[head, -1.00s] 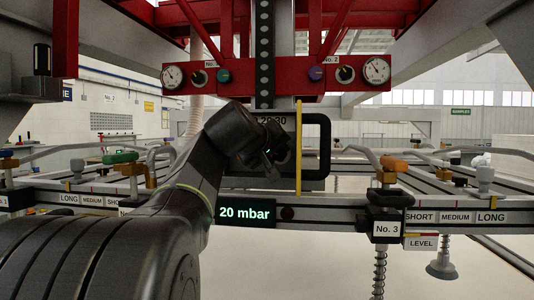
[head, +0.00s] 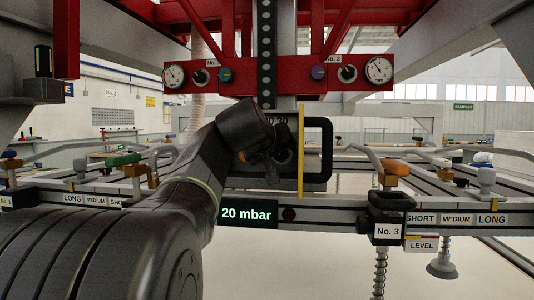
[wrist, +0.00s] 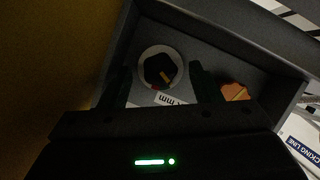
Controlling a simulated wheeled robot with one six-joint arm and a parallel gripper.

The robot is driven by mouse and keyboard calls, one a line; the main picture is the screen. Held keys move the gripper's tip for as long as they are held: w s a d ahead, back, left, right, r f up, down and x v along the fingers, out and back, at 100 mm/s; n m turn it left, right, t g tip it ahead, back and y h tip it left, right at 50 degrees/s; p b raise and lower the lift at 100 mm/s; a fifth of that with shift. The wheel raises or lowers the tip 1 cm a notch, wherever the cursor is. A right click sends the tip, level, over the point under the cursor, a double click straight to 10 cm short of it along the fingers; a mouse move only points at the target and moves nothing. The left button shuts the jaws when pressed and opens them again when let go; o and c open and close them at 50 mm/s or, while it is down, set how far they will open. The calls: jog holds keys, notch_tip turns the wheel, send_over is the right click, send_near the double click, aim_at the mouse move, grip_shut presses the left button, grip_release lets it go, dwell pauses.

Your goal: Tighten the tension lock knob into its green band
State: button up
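In the wrist view a black lobed knob (wrist: 158,69) sits in a pale round ring inside a grey box-like housing. My gripper (wrist: 162,84) is open, with one dark finger on each side of the knob. I cannot tell whether the fingers touch it. In the head view my gripper (head: 272,168) is a dark shape by the black-handled frame on the column, and the knob is hidden.
An orange knob-like part (wrist: 234,92) lies right of the fingers, near the housing wall (wrist: 289,98). In the head view a yellow upright rod (head: 301,150) and a black handle (head: 327,150) stand close right of my gripper. A grey beam (head: 340,215) runs below.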

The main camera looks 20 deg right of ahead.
jog(key=v, duration=1.3)
jog(key=shift+s+a, duration=0.25)
jog(key=shift+a, duration=0.05)
jog(key=shift+r, duration=0.15)
jog(key=w+a+f+n+g+h+p, duration=0.2)
jog(key=w+a+n+g+h+p, duration=0.15)
jog(key=w+g+h+p, duration=0.35)
jog(key=shift+m+t+y, duration=0.25)
jog(key=shift+t+y, duration=0.05)
jog(key=shift+y, duration=0.4)
jog(key=x, duration=0.4)
jog(key=p+x, duration=0.1)
jog(key=x, duration=0.4)
jog(key=p+x, duration=0.1)
jog(key=x, duration=0.3)
jog(key=shift+w+d+f, duration=0.15)
jog(key=shift+w+f, duration=0.1)
jog(key=shift+w, duration=0.25)
